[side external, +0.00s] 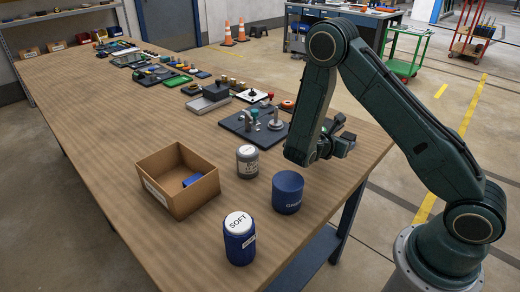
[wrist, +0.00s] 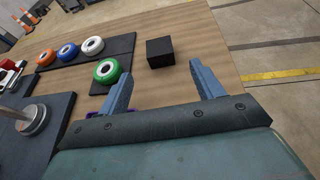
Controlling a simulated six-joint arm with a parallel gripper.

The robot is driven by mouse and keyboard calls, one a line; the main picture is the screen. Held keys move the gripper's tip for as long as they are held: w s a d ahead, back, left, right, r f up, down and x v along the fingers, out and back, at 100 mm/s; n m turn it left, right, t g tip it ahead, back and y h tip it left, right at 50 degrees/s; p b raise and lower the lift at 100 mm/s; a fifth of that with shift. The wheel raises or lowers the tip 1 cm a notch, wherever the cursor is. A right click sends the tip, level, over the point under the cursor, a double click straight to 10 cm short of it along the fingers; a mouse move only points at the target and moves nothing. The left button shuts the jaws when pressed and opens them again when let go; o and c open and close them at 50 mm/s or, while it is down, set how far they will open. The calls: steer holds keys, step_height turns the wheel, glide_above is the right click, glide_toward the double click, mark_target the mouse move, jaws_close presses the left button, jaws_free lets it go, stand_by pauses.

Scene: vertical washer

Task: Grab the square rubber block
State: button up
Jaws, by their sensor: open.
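A black square block (wrist: 160,52) sits on the wooden table in the wrist view, apart from the dark mat to its left. My gripper (wrist: 160,72) is open, with its two blue-grey fingers spread to either side. The block appears beyond the fingertips, in line with the gap between them, and nothing is held. In the side external view my gripper (side external: 338,147) hangs low over the right side of the table.
A green-rimmed wheel (wrist: 107,70) lies close left of the block, with several other coloured wheels (wrist: 67,52) beyond. A dark fixture plate (side external: 240,127) is left of my gripper. A grey can (side external: 247,167), blue cans (side external: 287,195) and a cardboard box (side external: 165,198) stand nearer the camera.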

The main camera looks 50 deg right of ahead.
mark_target(346, 138)
steer(key=shift+x, duration=2.1)
steer(key=shift+x, duration=2.6)
steer(key=shift+r, duration=0.1)
steer(key=c, duration=1.1)
